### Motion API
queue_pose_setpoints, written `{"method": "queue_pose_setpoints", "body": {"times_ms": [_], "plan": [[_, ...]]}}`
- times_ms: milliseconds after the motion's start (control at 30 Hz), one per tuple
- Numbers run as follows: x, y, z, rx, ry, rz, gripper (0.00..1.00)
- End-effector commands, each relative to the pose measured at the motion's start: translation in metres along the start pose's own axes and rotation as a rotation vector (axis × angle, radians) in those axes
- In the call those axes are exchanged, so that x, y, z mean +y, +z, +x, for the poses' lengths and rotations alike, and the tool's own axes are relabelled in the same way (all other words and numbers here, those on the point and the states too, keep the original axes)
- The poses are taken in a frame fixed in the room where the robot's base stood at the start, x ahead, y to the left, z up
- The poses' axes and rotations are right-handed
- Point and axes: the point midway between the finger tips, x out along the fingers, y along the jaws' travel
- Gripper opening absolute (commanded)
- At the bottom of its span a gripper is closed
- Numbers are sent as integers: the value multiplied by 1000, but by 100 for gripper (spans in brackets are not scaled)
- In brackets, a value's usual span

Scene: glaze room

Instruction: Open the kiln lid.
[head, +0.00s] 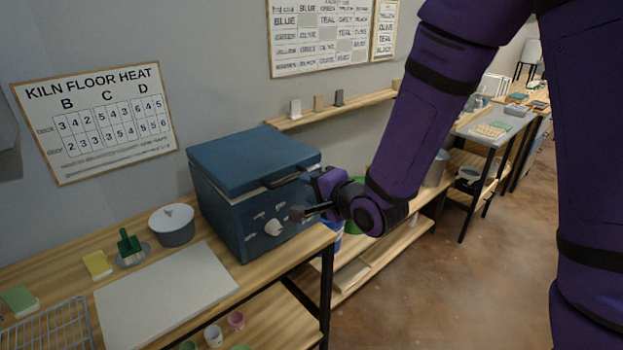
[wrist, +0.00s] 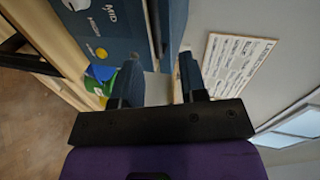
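The kiln (head: 250,215) is a blue box on the wooden bench, with its blue lid (head: 250,155) lying flat and shut. A dark bar handle (head: 287,178) runs along the lid's front edge. In the wrist view, the kiln's front panel (wrist: 95,30) shows a dial and a yellow spot, and the handle (wrist: 154,28) shows beside the lid edge (wrist: 172,25). My gripper (head: 303,208) is in front of the kiln's right front side, near the handle. In the wrist view its two fingers (wrist: 160,82) are apart with nothing between them.
A white board (head: 165,295), a lidded grey pot (head: 173,225), a green tool (head: 129,245) and a wire rack (head: 48,325) are on the bench left of the kiln. A wall shelf (head: 330,108) runs behind. Open floor (head: 400,300) lies to the right.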

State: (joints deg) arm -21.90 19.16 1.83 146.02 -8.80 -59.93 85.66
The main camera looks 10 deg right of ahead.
Motion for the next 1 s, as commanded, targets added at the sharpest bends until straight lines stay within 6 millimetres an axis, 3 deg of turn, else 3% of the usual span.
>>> {"method": "queue_pose_setpoints", "body": {"times_ms": [100,367,800,1000], "plan": [[9,13,6,-27,-37,66,39],[10,18,20,-40,-62,101,39],[5,20,92,-38,-61,98,39],[3,20,111,-37,-62,98,39]]}}
